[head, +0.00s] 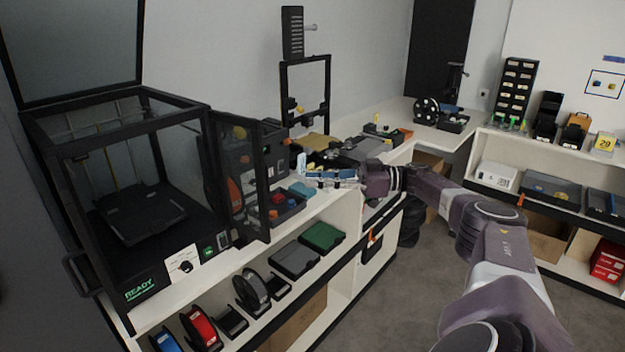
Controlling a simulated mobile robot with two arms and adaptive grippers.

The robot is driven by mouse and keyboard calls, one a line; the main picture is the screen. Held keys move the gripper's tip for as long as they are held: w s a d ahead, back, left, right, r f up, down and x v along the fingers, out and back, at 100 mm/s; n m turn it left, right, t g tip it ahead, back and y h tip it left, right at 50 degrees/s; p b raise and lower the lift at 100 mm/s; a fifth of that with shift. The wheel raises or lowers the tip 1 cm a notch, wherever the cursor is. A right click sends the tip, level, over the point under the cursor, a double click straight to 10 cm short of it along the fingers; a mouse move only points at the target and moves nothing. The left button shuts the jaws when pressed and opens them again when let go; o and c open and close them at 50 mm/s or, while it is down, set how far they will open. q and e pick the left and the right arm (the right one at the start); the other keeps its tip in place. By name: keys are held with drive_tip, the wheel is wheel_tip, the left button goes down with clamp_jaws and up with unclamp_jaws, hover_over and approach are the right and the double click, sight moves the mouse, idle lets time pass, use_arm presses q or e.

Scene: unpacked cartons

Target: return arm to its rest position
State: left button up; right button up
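My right arm comes in from the lower right and reaches left over the white counter (342,205). My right gripper (318,178) is at its end, above the counter near the open door of the 3D printer (150,215). Its fingers point left and look small against the clutter. I cannot tell whether they are open or shut, or whether they touch the small white and blue item (302,164) beside them. My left gripper is not in view.
A tray with coloured parts (287,206) and a blue item (302,190) lie close below the gripper. The printer's open door (240,185) stands to the left. Spools (251,290) sit on the lower shelf. Grey floor (425,280) is clear between the counter and right-hand shelves (545,205).

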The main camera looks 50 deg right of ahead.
idle(0.3)
drive_tip(key=w+a+f+m+h, duration=0.2)
drive_tip(key=a+f+m+h, duration=0.15)
drive_tip(key=f, duration=1.55)
drive_tip(key=w+a+f+m+h, duration=0.15)
drive_tip(key=a+f+h, duration=0.3)
drive_tip(key=f, duration=1.45)
drive_tip(key=s+a+f+m+g+h, duration=0.15)
drive_tip(key=s+a+f, duration=0.25)
drive_tip(key=s+f, duration=0.45)
drive_tip(key=s+a+f+g+h, duration=0.1)
drive_tip(key=s+a+f+g, duration=0.25)
drive_tip(key=s+f, duration=0.5)
drive_tip(key=s+a+f+g+h, duration=0.15)
drive_tip(key=s+a+f, duration=0.25)
drive_tip(key=s+f, duration=0.45)
drive_tip(key=s+a+f+g, duration=0.2)
drive_tip(key=s+a, duration=0.3)
drive_tip(key=s, duration=0.3)
drive_tip(key=s+a+f+g, duration=0.2)
drive_tip(key=s+a+f, duration=0.2)
drive_tip(key=s, duration=0.4)
drive_tip(key=s+a+f+g, duration=0.2)
drive_tip(key=s+a+f, duration=0.2)
drive_tip(key=s+a, duration=0.2)
drive_tip(key=shift+s, duration=1)
